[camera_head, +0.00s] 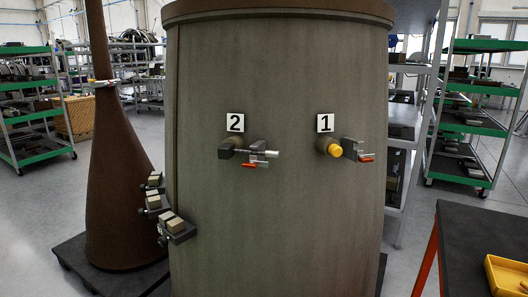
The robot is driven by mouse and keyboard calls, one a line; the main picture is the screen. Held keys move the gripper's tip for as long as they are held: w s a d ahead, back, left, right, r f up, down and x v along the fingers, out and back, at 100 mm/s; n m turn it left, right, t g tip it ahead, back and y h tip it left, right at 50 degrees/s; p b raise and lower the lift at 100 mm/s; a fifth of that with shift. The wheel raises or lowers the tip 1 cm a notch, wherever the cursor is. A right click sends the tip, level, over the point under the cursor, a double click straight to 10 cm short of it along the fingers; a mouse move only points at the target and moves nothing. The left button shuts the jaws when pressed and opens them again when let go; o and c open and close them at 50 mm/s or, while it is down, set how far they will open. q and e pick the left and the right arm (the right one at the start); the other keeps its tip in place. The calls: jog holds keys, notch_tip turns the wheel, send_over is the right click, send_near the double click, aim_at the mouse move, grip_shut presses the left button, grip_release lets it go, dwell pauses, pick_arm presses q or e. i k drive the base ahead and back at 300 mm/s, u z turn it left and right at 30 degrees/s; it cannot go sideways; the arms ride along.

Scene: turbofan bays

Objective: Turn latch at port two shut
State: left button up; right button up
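Port two sits on the large brown-grey drum under a white label "2" (235,123). A dark block-like end (226,153) shows on the port. Beside it on the right is a latch (258,153) with a grey bracket, a thin silver rod pointing right and a red handle (251,164) below. I cannot tell from here whether the latch is engaged. Neither of my grippers shows in the head view.
Port one, under label "1" (325,123), has a yellow cap (335,151) and its own red-handled latch (359,152). Small block fittings (175,226) project from the drum's left. A brown cone (122,190) stands left. A dark table (480,245) with a yellow tray (507,275) is at right.

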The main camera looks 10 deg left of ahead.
aim_at(252, 164)
jog(key=z, duration=2.05)
jog(key=k, duration=1.55)
jog(key=u, duration=1.85)
jog(key=i, duration=0.5)
jog(key=u, duration=0.05)
